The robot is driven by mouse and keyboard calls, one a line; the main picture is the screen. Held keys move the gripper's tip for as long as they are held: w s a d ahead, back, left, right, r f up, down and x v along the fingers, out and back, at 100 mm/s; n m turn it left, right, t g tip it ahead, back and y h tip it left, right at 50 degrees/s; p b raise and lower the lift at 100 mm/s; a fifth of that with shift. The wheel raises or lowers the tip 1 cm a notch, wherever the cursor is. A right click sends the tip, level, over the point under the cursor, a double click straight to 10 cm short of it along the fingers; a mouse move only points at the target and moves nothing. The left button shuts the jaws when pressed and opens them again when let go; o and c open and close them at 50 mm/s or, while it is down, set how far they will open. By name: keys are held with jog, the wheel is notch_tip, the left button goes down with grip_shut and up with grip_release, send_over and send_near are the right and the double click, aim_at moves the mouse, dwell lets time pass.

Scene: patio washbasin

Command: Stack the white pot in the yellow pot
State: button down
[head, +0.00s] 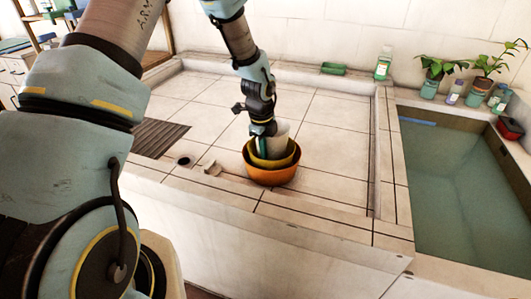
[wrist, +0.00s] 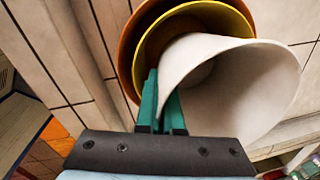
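The white pot (head: 281,132) is in or just over the mouth of the yellow pot (head: 286,160). The yellow pot sits inside a larger orange bowl (head: 272,178) on the tiled counter. My gripper (head: 263,146) points down at the left side of the white pot. In the wrist view, its teal fingers (wrist: 162,98) pinch the wall of the white pot (wrist: 255,85), one finger on each side. The yellow pot's rim (wrist: 152,38) shows behind the white pot there. Whether the white pot touches the yellow pot's bottom is hidden.
A water-filled basin (head: 450,170) lies at the right. Potted plants (head: 437,68) and bottles stand along the back ledge, with a green sponge-like block (head: 333,69). A dark slatted drain (head: 160,137) and a small dark round hole (head: 184,161) are left of the pots. The tiles behind are clear.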

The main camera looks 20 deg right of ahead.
jog(key=shift+f, duration=0.8)
jog(key=shift+f, duration=0.4)
jog(key=shift+f+b, duration=0.25)
jog(key=shift+b, duration=0.1)
jog(key=c, duration=1.3)
grip_release()
jog(key=shift+r, duration=0.15)
